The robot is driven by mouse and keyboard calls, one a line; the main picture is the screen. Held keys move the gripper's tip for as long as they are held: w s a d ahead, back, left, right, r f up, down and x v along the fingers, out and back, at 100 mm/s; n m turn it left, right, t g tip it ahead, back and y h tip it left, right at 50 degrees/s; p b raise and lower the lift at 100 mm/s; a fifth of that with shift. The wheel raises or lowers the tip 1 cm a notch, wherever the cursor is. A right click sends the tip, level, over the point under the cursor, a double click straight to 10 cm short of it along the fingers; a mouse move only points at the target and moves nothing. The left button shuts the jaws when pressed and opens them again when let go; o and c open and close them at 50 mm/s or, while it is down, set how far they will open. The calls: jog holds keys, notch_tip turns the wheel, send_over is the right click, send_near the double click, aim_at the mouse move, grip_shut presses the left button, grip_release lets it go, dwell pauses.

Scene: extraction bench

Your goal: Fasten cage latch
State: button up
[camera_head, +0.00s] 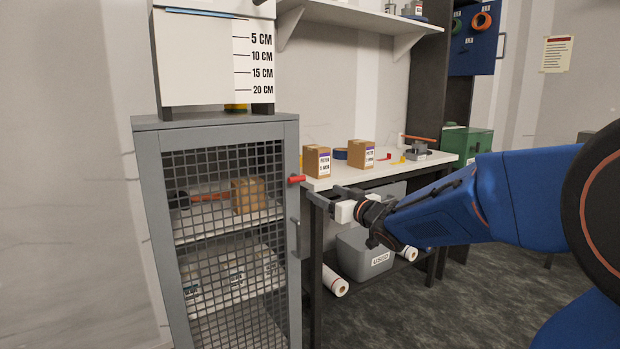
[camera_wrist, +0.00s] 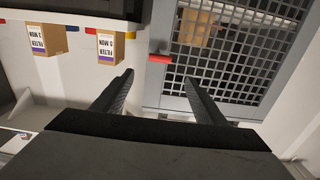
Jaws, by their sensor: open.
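The grey cage (camera_head: 215,122) stands left of centre in the head view, its mesh door (camera_head: 225,225) looking closed. A red latch handle (camera_head: 296,180) sits at the upper right edge of the door and lies about horizontal. A grey vertical door handle (camera_head: 296,236) is below it. My gripper (camera_head: 322,197) is open and empty, just right of and slightly below the latch. In the wrist view the red latch (camera_wrist: 160,59) shows just beyond and between my fingertips (camera_wrist: 158,76), apart from them. The latch's catch is too small to make out.
A white-topped bench (camera_head: 335,181) with filter boxes (camera_head: 317,161) (camera_head: 361,153) stands right of the cage. A grey bin (camera_head: 352,250) and rolls (camera_head: 335,283) are beneath it. A box (camera_head: 248,195) sits inside the cage. Floor at the lower right is clear.

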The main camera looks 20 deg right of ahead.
aim_at(299, 179)
jog(key=x, duration=1.7)
jog(key=shift+w, duration=0.15)
jog(key=c, duration=1.1)
